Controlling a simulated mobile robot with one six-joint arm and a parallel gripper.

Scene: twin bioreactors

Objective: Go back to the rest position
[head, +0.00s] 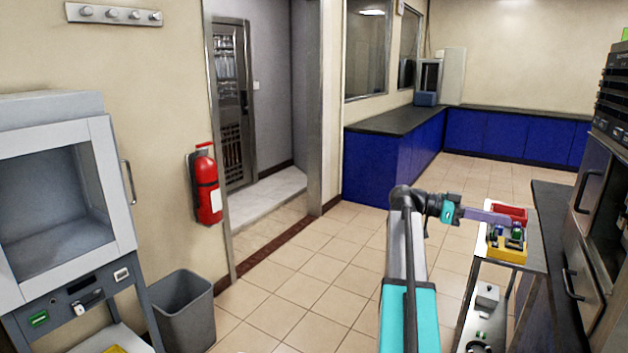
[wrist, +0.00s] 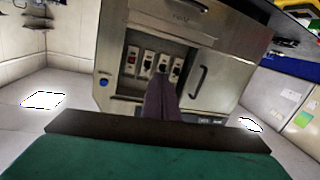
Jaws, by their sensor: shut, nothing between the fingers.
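My arm rises in the lower middle of the head view and bends to the right. My gripper (head: 504,218) reaches level over a small cart, with its purple-grey fingers pressed together and nothing between them. Its tip is beside a red tray (head: 516,211) and a yellow holder (head: 508,254) in the picture; I cannot tell how high it is above them. In the wrist view my gripper (wrist: 160,80) shows shut in front of a steel machine (wrist: 222,75); the distance between them is unclear.
The cart (head: 541,262) stands close beside a dark counter (head: 550,200) and tall steel equipment (head: 592,180) on the right. A fume cabinet (head: 115,190), a grey bin (head: 188,315) and a fire extinguisher (head: 207,187) are on the left. The tiled floor (head: 310,305) between is clear.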

